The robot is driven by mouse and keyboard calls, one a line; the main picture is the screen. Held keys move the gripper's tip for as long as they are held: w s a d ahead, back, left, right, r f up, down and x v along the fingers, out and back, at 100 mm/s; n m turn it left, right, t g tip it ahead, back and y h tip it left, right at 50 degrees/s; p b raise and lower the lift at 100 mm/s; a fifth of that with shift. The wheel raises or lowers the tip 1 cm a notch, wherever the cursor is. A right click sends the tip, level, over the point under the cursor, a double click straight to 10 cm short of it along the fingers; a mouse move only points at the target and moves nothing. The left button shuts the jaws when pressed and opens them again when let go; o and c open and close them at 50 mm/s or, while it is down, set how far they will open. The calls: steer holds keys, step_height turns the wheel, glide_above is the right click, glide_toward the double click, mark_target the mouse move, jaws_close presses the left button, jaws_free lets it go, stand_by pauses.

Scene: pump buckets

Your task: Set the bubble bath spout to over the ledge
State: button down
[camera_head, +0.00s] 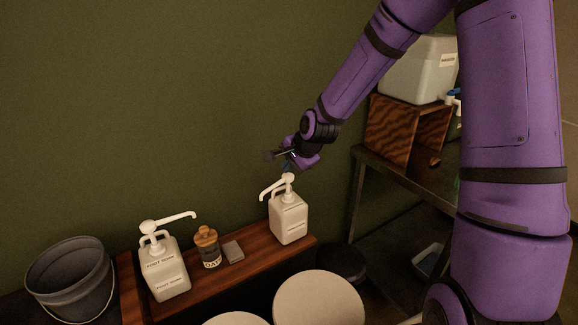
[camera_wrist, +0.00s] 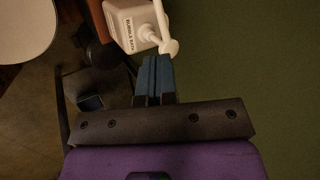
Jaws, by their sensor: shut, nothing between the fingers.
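The bubble bath bottle (camera_head: 289,219) is a white pump bottle standing upright near the right end of the wooden ledge (camera_head: 205,291). Its spout (camera_head: 271,189) points left and slightly down in the head view, roughly along the ledge. The wrist view shows the bubble bath label on the bottle (camera_wrist: 132,24) and the round pump head (camera_wrist: 168,47). My gripper (camera_head: 287,169) is just above and behind the pump head. Its blue fingers (camera_wrist: 154,62) are shut and empty, with their tips close to the pump head; I cannot tell whether they touch.
A foot soak pump bottle (camera_head: 164,267), a small jar with an orange-brown lid (camera_head: 207,247) and a grey block (camera_head: 233,251) stand on the ledge to the left. A grey bucket (camera_head: 70,281) is at far left. Pale round tops (camera_head: 319,299) are in front. A green wall rises behind.

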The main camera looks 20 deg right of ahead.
mark_target(271, 187)
steer(key=x, duration=1.1)
steer(key=shift+w+f, duration=0.15)
steer(key=shift+f, duration=0.05)
steer(key=shift+a, duration=0.1)
steer(key=shift+w+a+m, duration=0.3)
steer(key=shift+w+a, duration=0.1)
steer(key=shift+a, duration=0.05)
steer(key=shift+w+m+h, duration=0.3)
steer(key=shift+m+h, duration=0.2)
steer(key=shift+m, duration=0.2)
steer(key=shift+w+a, duration=0.1)
steer(key=shift+w, duration=0.2)
